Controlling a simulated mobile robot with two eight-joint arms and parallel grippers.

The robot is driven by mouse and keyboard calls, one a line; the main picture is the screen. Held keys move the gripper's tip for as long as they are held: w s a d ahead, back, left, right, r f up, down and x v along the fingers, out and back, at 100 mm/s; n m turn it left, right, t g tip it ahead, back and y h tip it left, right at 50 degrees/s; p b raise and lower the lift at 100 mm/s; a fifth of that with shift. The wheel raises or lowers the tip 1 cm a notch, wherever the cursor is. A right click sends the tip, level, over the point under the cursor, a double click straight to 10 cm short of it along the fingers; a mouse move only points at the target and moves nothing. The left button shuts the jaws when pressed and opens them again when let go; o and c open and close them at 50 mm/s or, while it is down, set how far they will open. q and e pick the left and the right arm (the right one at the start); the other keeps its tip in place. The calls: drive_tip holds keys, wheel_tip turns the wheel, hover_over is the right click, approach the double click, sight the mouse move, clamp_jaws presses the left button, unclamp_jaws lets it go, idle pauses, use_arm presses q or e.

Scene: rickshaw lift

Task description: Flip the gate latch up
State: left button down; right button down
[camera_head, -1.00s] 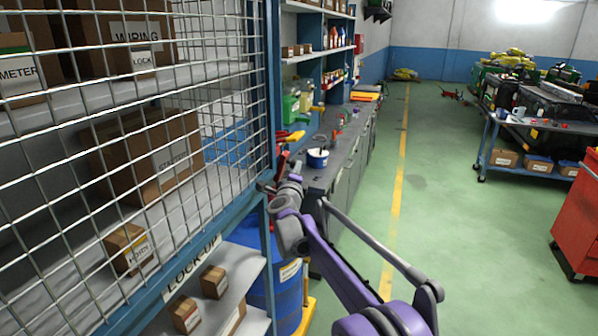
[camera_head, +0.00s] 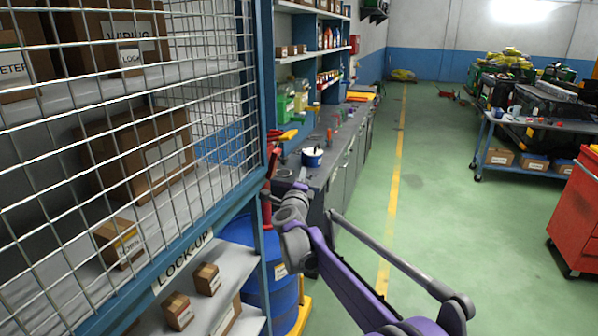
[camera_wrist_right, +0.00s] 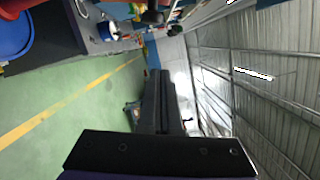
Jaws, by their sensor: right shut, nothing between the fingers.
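The wire-mesh gate (camera_head: 130,150) of the lock-up cage fills the left of the head view. A slim red upright part (camera_head: 267,190) shows at its blue right-hand post; it looks like the latch, but its shape and position are partly hidden by my right arm. My right gripper (camera_wrist_right: 159,75) is shut and empty in the right wrist view, its dark fingers together with no latch visible between them. In the head view my right wrist is just right of the red part; whether they touch I cannot tell. My left gripper is not in view.
Boxes stand on shelves behind the mesh. A blue barrel (camera_head: 285,297) stands low beside the cage. A workbench (camera_head: 335,160) with a white-and-blue tub (camera_head: 312,157) runs behind my right arm. The green floor on the right is open, up to a red cabinet (camera_head: 577,215).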

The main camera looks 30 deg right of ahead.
drive_tip(key=v, duration=0.6)
drive_tip(key=shift+a+b, duration=0.4)
drive_tip(key=shift+b, duration=0.05)
drive_tip(key=shift+w+a, duration=0.1)
drive_tip(key=s+a+f+n+g+y, duration=0.1)
drive_tip(key=s+a+f+n+y, duration=0.5)
drive_tip(key=a+n, duration=0.4)
drive_tip(key=s+a+f+n+y, duration=0.4)
drive_tip(key=s+a+n+y, duration=0.2)
drive_tip(key=s+a+n, duration=0.35)
drive_tip(key=s+f+n+g, duration=0.4)
drive_tip(key=s+f, duration=0.4)
drive_tip(key=s, duration=0.3)
drive_tip(key=s+f+n+g+h, duration=0.1)
drive_tip(key=s+f+n+g, duration=0.3)
drive_tip(key=s+f, duration=0.5)
drive_tip(key=shift+s+d+f+n+g, duration=0.25)
drive_tip(key=shift+s+n, duration=0.4)
drive_tip(key=shift+s, duration=0.5)
